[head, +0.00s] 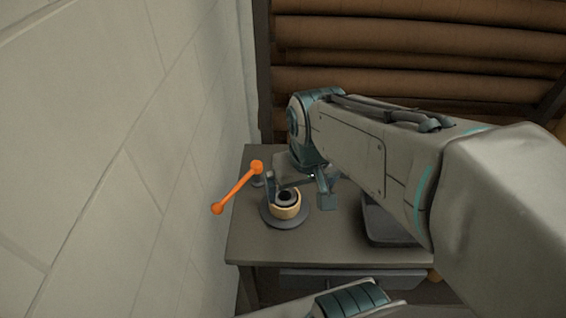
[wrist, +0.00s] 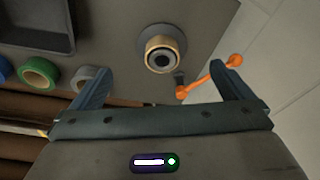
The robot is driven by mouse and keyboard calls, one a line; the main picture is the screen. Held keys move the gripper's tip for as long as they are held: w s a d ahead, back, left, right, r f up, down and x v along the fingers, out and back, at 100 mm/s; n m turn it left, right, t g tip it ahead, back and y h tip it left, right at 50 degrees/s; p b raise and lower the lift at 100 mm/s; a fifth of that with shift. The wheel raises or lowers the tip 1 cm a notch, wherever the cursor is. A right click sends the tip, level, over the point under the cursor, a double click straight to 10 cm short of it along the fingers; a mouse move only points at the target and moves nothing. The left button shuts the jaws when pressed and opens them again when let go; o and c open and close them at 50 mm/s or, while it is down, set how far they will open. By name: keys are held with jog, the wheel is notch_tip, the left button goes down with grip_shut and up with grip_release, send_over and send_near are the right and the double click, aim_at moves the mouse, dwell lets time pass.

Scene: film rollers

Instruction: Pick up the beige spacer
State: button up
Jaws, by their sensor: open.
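The beige spacer (head: 287,212) is a short ring around a dark, hollow core. It sits on a round dark base on the table, and it also shows at the top middle of the wrist view (wrist: 181,47). My gripper (head: 297,192) is open above the table near the spacer. In the wrist view my gripper (wrist: 160,66) has its two fingers spread wide, with the spacer ahead and between their lines. Nothing is between the fingertips, and I see no contact with the spacer.
An orange crank-like bar (head: 237,188) stands close to the left of the spacer; in the wrist view (wrist: 210,77) it lies by the right finger. A dark tray (head: 388,228) sits to the right. Green (wrist: 40,72) and grey (wrist: 88,78) rolls show left. A wall (head: 110,160) borders the table (head: 262,248).

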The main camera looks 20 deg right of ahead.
jog(key=w+d+f+g, duration=0.1)
jog(key=w+f, duration=0.2)
jog(key=w, duration=0.3)
jog(key=w+f+g, duration=0.1)
jog(key=w+f, duration=0.2)
jog(key=w, duration=0.2)
send_near(284, 199)
jog(key=shift+s+d+f+n+g+p, duration=0.15)
jog(key=shift+s+f+n+p, duration=0.15)
jog(key=shift+f, duration=0.2)
jog(key=shift+s+d+f+n+g+p, duration=0.1)
jog(key=shift+s+f+g+p, duration=0.05)
jog(key=shift+s+f, duration=0.35)
jog(key=shift+w+a+f+p, duration=0.1)
jog(key=shift+a+f+p, duration=0.15)
jog(key=shift+f, duration=1.1)
jog(key=shift+w+a+f+p, duration=0.1)
jog(key=shift+a+f, duration=0.1)
jog(key=shift+f, duration=1.15)
jog(key=c, duration=1.1)
